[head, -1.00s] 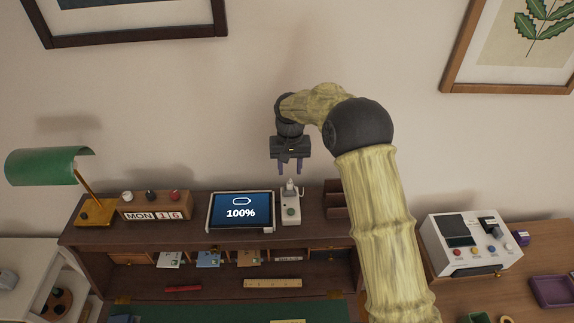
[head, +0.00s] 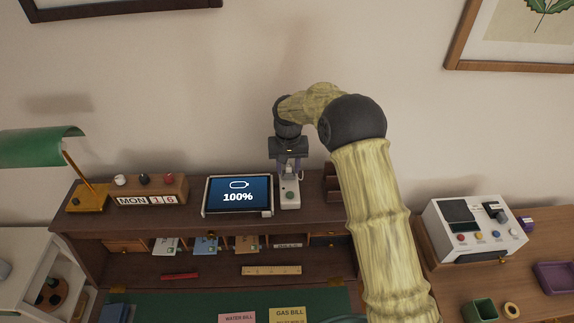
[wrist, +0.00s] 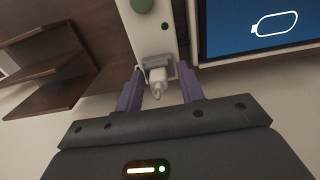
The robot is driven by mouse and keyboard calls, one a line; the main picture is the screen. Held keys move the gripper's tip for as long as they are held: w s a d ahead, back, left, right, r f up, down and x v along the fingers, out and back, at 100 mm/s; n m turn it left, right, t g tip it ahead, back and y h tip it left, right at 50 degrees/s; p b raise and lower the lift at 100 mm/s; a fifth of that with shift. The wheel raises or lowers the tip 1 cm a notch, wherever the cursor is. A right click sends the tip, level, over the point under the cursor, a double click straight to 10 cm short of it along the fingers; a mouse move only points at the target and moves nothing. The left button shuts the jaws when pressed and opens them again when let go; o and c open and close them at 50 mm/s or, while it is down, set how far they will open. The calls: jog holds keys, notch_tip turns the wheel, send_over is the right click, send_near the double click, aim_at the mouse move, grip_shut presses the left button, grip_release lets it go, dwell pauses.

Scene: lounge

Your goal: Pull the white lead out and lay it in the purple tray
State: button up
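The white lead's plug (wrist: 157,78) sits in the top end of a white socket block with a green button (wrist: 146,28), and a thin cord loops beside it. In the head view this block (head: 290,199) stands right of the tablet, with the plug mostly hidden by my gripper. My gripper (wrist: 161,86) is open, its two purple fingers on either side of the plug with gaps showing. In the head view my gripper (head: 289,172) points down just above the block. The purple tray (head: 556,279) lies at the right edge on the lower wooden surface and looks empty.
A tablet reading 100% (head: 238,196) stands close left of the block. A dark wooden rack (head: 333,183) is to its right. A white device with buttons (head: 475,229), a green cup (head: 480,310) and a tape roll (head: 512,311) are near the tray.

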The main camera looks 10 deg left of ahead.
jog(key=shift+c, duration=0.5)
jog(key=shift+w+d, duration=0.1)
jog(key=shift+w, duration=0.15)
jog(key=c, duration=0.7)
jog(key=shift+s+a, duration=0.1)
jog(key=shift+a, duration=0.1)
grip_shut()
jog(key=shift+d+r, duration=0.25)
jog(key=shift+d, duration=0.05)
jog(key=shift+r+p, duration=0.15)
jog(key=shift+p, duration=0.15)
jog(key=shift+s+a+r, duration=0.1)
jog(key=shift+a+r, duration=0.05)
jog(key=shift+r, duration=0.35)
jog(key=shift+w+r+p, duration=0.2)
jog(key=shift+r+p, duration=0.25)
jog(key=shift+p, duration=0.1)
jog(key=shift+s, duration=0.2)
